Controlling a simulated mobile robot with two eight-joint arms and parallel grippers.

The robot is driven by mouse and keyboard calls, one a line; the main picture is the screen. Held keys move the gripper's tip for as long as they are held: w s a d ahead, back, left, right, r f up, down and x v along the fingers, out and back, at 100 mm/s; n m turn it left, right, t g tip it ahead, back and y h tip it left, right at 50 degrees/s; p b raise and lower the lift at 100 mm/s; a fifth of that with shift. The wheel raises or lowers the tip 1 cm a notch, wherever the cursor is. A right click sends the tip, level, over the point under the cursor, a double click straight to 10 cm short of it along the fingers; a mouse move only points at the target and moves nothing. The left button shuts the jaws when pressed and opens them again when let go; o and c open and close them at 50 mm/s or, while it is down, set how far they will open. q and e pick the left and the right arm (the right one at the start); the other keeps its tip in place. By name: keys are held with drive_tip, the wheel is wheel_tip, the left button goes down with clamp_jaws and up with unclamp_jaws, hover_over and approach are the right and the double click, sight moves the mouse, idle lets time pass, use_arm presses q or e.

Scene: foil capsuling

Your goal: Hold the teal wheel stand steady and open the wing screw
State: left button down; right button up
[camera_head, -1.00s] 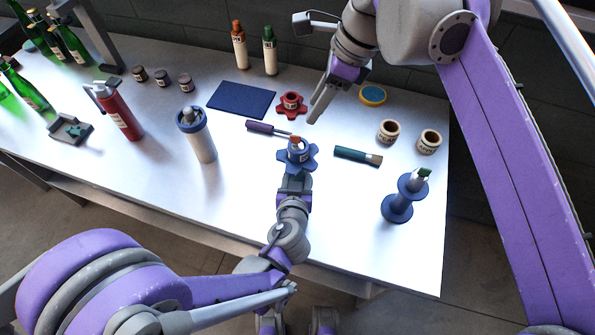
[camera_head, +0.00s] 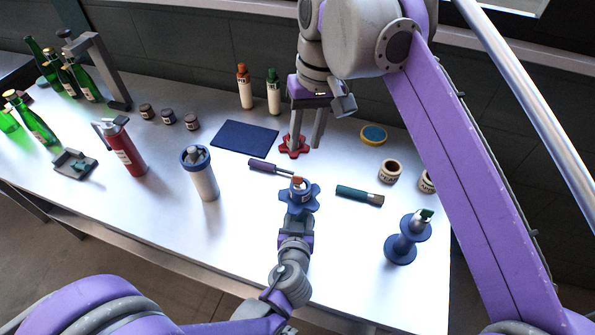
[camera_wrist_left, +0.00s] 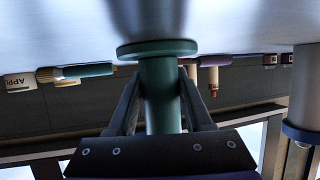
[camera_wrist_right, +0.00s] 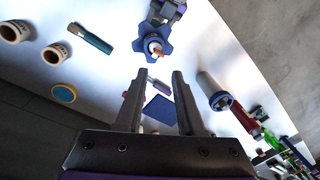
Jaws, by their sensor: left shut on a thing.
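The wheel stand (camera_head: 312,201), with a star-shaped wheel that looks blue in the head view, stands upright on the table. My left gripper (camera_head: 298,222) is shut on the post from the near side, low by the foot. My right gripper (camera_head: 306,146) is open and empty, pointing down beyond the stand; the wheel also shows ahead in the right wrist view (camera_wrist_right: 143,46).
A red star-wheel piece (camera_head: 283,149) lies behind my right fingers. A purple-handled screwdriver (camera_head: 264,166) and a teal brush (camera_head: 352,194) lie near the stand. A blue spool stand (camera_head: 400,250), a white canister (camera_head: 204,182) and a blue mat (camera_head: 245,137) are around.

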sight(297, 176)
drive_tip(key=f+n, duration=0.3)
drive_tip(key=n, duration=0.1)
drive_tip(key=a+f+n+h, duration=0.1)
drive_tip(key=f+n, duration=0.7)
drive_tip(key=shift+w+a+n, duration=0.15)
drive_tip(key=shift+a+n, duration=0.1)
drive_tip(key=shift+n, duration=0.05)
drive_tip(key=shift+r, duration=0.1)
clamp_jaws()
idle(0.3)
